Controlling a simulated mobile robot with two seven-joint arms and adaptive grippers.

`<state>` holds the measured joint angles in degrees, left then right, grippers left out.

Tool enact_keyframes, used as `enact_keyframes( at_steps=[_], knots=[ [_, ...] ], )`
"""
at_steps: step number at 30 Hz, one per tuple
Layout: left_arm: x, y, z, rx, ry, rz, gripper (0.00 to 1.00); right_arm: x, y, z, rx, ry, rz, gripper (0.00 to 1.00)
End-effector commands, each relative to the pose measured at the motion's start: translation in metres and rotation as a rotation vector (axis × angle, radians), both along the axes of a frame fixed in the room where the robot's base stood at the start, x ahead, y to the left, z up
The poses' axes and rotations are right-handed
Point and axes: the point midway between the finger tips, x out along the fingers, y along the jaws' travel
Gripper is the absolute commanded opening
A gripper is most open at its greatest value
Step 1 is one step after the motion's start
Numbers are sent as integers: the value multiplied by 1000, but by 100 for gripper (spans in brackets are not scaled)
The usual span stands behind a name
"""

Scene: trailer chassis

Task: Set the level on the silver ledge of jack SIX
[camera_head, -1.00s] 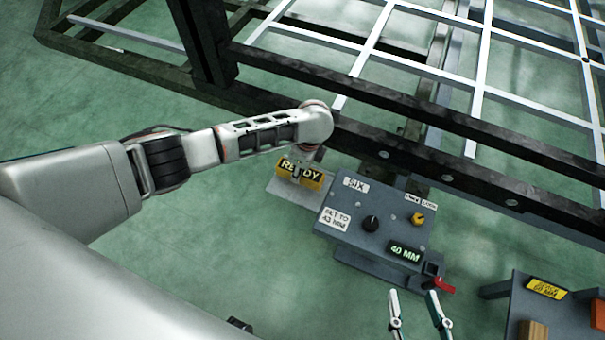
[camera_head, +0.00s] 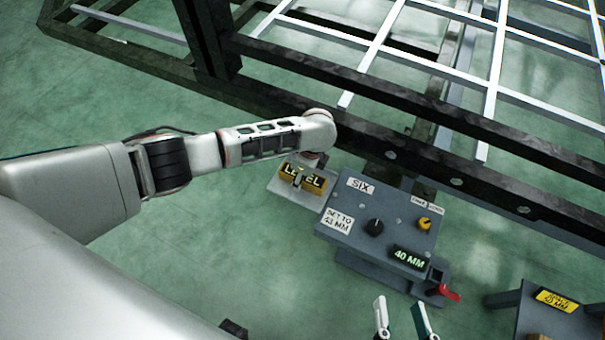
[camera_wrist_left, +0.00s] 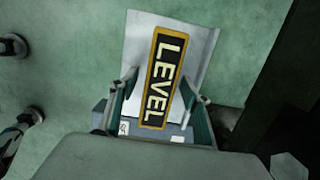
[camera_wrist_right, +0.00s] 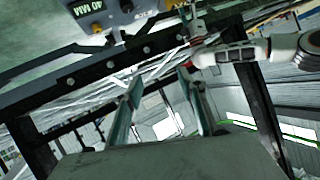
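The level is a small yellow-edged block (camera_head: 313,182) whose dark face reads LEVEL. It lies on the silver ledge (camera_head: 283,190) at the left side of the grey jack, labelled SIX (camera_head: 385,215). My left gripper (camera_head: 300,177) is over the level. In the left wrist view the level (camera_wrist_left: 164,80) lies between the fingers of my left gripper (camera_wrist_left: 160,88), with a narrow gap on both sides. The gripper looks open. My right gripper (camera_head: 400,306) is open and empty in front of the jack; its spread fingers (camera_wrist_right: 161,84) also show in the right wrist view.
The jack carries a black knob (camera_head: 375,227), a yellow knob (camera_head: 425,223), a 40 MM display (camera_head: 409,258) and a red lever (camera_head: 448,292). The dark chassis rail (camera_head: 450,180) runs close behind. A dark stand (camera_head: 550,315) with a yellow label is at right.

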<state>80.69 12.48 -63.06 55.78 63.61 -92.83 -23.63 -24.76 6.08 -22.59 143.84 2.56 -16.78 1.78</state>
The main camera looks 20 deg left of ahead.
Motion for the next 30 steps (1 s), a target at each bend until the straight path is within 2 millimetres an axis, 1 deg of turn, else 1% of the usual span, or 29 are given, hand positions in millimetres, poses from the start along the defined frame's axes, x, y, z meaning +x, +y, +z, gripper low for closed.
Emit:
enact_keyframes(
  at_steps=[6, 9, 11, 12, 15, 21, 25, 30],
  knots=[
    [0, 0, 1, 0, 0, 0, 48, 0, 0, 0, -1, 0, 0, 40],
    [1, 1, 7, 1, -2, 1, 48, 1, 0, 3, -7, -8, 1, 40],
    [3, -1, 17, 1, -6, 0, 48, 5, -2, 9, -24, -25, 6, 40],
    [5, -2, 25, 1, -10, 0, 48, 8, -5, 14, -48, -38, 10, 40],
    [7, -5, 48, -1, -16, 0, 48, 13, -27, 15, -181, -61, 42, 40],
    [7, -11, 92, -2, -18, 0, 48, 5, -38, 4, -254, -37, 60, 40],
    [5, -15, 111, 0, -14, 0, 48, 1, -46, -3, -293, -20, 67, 40],
    [1, -17, 123, 0, -5, 0, 48, -3, -53, -11, -322, -1, 74, 40]
  ],
)
